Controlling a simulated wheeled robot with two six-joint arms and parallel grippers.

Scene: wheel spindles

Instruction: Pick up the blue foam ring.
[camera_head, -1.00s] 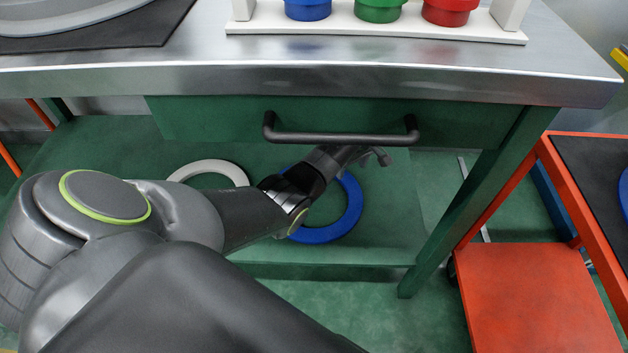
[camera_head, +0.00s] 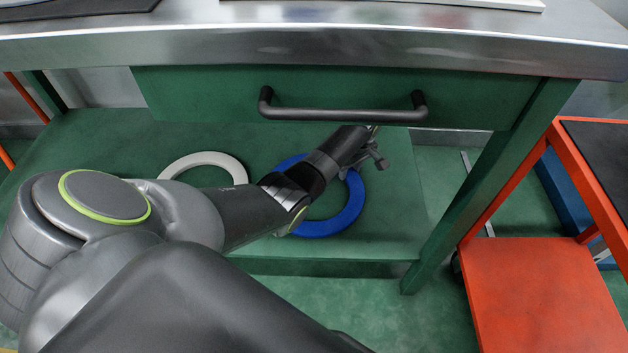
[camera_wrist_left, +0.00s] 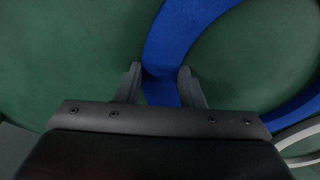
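The blue foam ring (camera_head: 340,214) lies flat on the green lower shelf under the drawer, partly hidden by my left arm. My left gripper (camera_head: 374,158) is over the far right part of the ring. In the left wrist view, the two fingers of my left gripper (camera_wrist_left: 159,74) stand apart, with the band of the blue ring (camera_wrist_left: 172,40) running between them. I cannot tell how far the fingertips are above the shelf. My right gripper is in no view.
A white ring (camera_head: 205,160) lies left of the blue one on the shelf (camera_head: 105,150). The drawer (camera_head: 340,95) with its dark handle (camera_head: 340,114) hangs above my left arm. A table leg (camera_head: 470,190) and a red cart (camera_head: 525,290) stand to the right.

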